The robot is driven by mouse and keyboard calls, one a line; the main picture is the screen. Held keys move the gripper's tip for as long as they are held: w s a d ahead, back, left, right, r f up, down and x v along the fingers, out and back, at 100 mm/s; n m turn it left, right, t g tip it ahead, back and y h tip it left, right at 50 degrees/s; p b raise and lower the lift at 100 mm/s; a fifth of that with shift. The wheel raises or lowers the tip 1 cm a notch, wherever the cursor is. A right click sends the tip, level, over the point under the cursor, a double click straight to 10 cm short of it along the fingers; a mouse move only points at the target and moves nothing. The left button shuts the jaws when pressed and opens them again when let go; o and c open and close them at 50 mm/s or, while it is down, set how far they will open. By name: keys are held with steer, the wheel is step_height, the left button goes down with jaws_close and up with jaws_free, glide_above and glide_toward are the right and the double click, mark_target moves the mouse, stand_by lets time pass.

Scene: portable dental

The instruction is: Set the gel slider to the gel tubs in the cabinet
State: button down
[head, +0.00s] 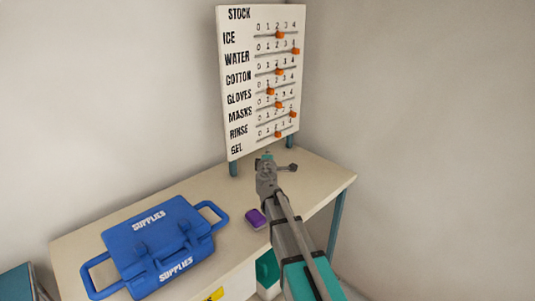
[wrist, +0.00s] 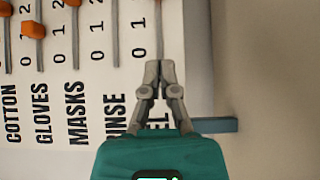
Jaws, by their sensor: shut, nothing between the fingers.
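The white STOCK board (head: 241,85) stands at the back of the table. Its lowest row, GEL, has an orange slider (head: 278,134), which appears to sit at about 2 on its 0–4 scale. My gripper (head: 266,155) is just below that slider in the head view. In the wrist view, my gripper (wrist: 158,66) has its fingertips together, empty, over the zero end of the gel track (wrist: 158,32). Whether they touch the board cannot be told. No gel tubs are visible, and the inside of any cabinet is hidden.
A blue SUPPLIES case (head: 160,240) lies on the table's left (head: 75,250). A purple object (head: 255,219) lies beside my arm. Several other orange sliders, including the rinse slider (head: 292,114), sit above the gel row. A wall is close on the right.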

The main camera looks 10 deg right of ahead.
glide_toward(275, 135)
steer(key=w, duration=0.1)
steer(key=w+a, duration=0.1)
steer(key=w, duration=0.1)
steer(key=w+a, duration=0.1)
steer(key=shift+w, duration=0.4)
steer(key=shift+w+d, duration=0.2)
steer(key=shift+d, duration=0.3)
steer(key=shift+w+d, duration=0.25)
steer(key=shift+d, duration=0.25)
steer(key=shift+w+d, duration=0.4)
steer(key=shift+d, duration=0.2)
steer(key=shift+a, duration=0.1)
